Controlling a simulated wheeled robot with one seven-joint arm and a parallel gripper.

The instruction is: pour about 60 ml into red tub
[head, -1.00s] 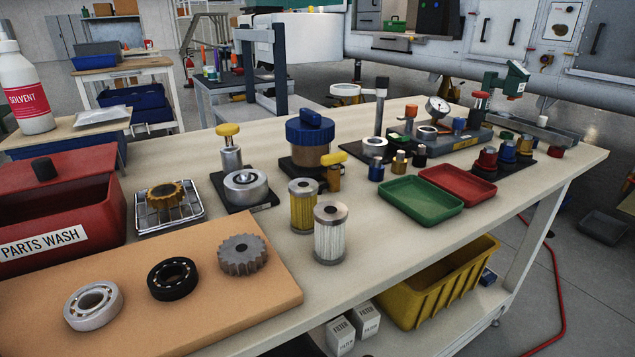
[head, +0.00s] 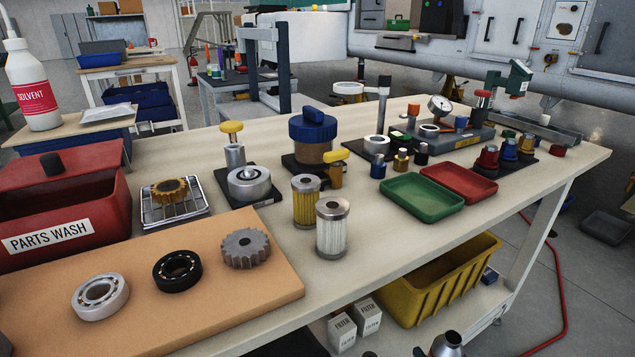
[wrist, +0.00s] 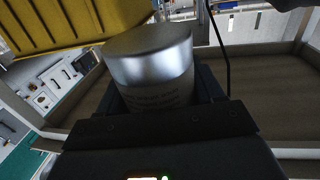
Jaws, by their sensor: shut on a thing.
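A red tub labelled PARTS WASH (head: 60,234) stands at the left of the bench, with a red lid part and a dark knob at its back. My gripper (wrist: 160,98) is shut on a metal container (wrist: 150,55) with a shiny silver end and small print on its side. In the head view, a silver cone-shaped top (head: 447,345) shows at the bottom edge, right of centre, in front of the bench; it seems to be the held container. My gripper's fingers are not clear in the head view. The container's contents are hidden.
A tan mat (head: 210,300) with bearings and a gear lies in front of the tub. Filters (head: 332,230), a blue-lidded jar (head: 312,138), a green tray (head: 422,198) and a red tray (head: 458,183) crowd the bench. A yellow bin (head: 440,285) sits on the lower shelf.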

